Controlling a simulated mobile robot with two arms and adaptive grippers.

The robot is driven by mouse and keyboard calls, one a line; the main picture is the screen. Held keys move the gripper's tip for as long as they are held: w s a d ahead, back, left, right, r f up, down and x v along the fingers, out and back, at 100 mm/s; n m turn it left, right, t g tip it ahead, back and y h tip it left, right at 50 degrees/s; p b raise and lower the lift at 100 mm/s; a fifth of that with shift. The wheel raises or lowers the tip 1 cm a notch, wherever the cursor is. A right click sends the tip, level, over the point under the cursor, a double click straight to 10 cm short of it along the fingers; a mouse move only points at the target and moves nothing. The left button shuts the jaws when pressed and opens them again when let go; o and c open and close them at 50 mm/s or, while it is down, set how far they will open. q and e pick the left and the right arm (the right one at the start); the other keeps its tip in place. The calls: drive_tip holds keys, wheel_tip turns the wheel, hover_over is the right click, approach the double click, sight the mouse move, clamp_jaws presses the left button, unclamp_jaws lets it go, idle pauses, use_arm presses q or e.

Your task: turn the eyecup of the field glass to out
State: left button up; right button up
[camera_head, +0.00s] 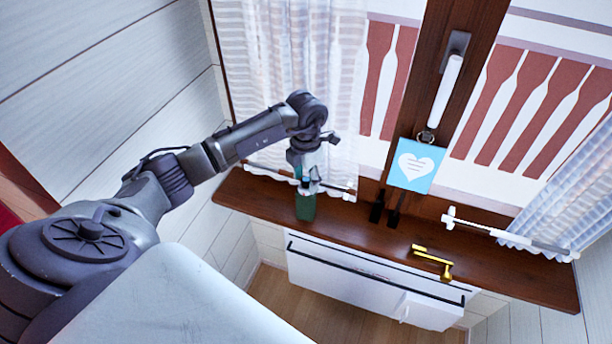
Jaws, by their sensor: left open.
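A dark green upright object (305,208), which looks like the field glass, stands on the brown window sill near its left part. My left arm reaches in from the left, and my left gripper (308,184) points down right over the top of the green object. The gripper is open, with its fingers around or just above the object's upper end; I cannot tell whether they touch it. The eyecup is mostly hidden by the gripper, so its setting cannot be seen. My right gripper is not in view.
The wooden sill (500,262) also bears two small black items (385,210) and a gold handle-shaped piece (433,260). A blue card with a heart (414,166) hangs from the window frame. Lace curtains (285,80) hang behind my gripper. A white radiator (370,285) is below.

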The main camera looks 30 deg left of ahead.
use_arm(q)
clamp_jaws()
drive_tip(key=shift+n+b, duration=0.3)
drive_tip(key=shift+n, duration=0.8)
unclamp_jaws()
